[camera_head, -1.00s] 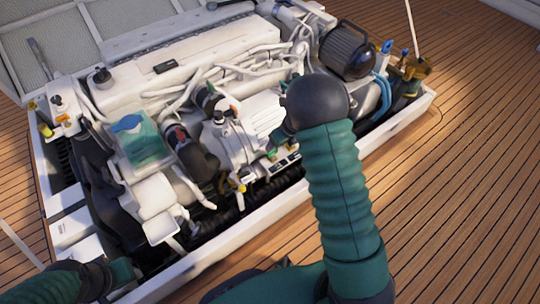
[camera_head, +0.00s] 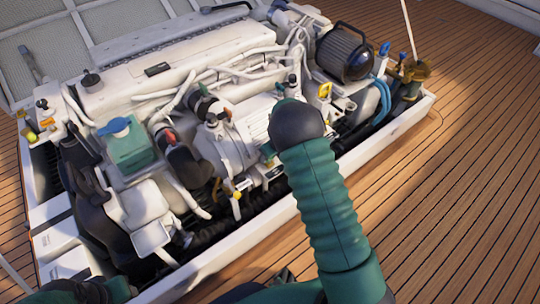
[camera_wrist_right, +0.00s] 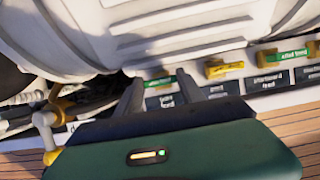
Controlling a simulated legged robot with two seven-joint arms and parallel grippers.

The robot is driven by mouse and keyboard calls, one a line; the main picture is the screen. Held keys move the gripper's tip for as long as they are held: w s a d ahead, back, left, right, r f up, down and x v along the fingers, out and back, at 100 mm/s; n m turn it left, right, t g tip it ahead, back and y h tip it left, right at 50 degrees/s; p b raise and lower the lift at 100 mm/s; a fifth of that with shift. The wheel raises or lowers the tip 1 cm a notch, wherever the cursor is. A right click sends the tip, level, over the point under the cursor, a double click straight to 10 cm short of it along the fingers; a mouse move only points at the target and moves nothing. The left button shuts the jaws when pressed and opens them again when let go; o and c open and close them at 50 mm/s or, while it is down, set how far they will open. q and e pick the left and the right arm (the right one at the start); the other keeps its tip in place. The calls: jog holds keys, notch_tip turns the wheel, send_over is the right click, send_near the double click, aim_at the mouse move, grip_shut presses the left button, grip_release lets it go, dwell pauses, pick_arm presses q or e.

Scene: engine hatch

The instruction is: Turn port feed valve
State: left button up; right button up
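In the right wrist view, a row of small yellow valve handles with green and black labels runs along the lower edge of the white engine. One yellow handle with a green label (camera_wrist_right: 158,80) lies between the fingertips of my right gripper (camera_wrist_right: 160,80). The fingers are apart, one on each side of it; contact cannot be told. Other yellow handles (camera_wrist_right: 224,69) sit to the right. The label words are too blurred to say surely which is the port feed. In the head view, my right arm hides most of the right gripper. Part of my left arm (camera_head: 90,290) shows at lower left; its fingers cannot be made out.
The engine (camera_head: 235,140) stands in a white-rimmed hatch (camera_head: 400,125) in a wooden deck. A teal tank (camera_head: 128,148) and a black cylinder (camera_head: 343,52) stand on it. In the wrist view, pipes and a yellow fitting (camera_wrist_right: 45,125) lie left of my gripper. Open deck lies to the right.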

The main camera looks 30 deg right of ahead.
jog(key=c, duration=0.7)
jog(key=n+p, duration=0.2)
jog(key=shift+d+r+y+p, duration=0.15)
jog(key=shift+r+y+p, duration=0.2)
jog(key=shift+y+p, duration=0.05)
jog(key=shift+f+n, duration=0.2)
jog(key=shift+n, duration=0.3)
jog(key=shift+f, duration=0.15)
jog(key=o, duration=1.4)
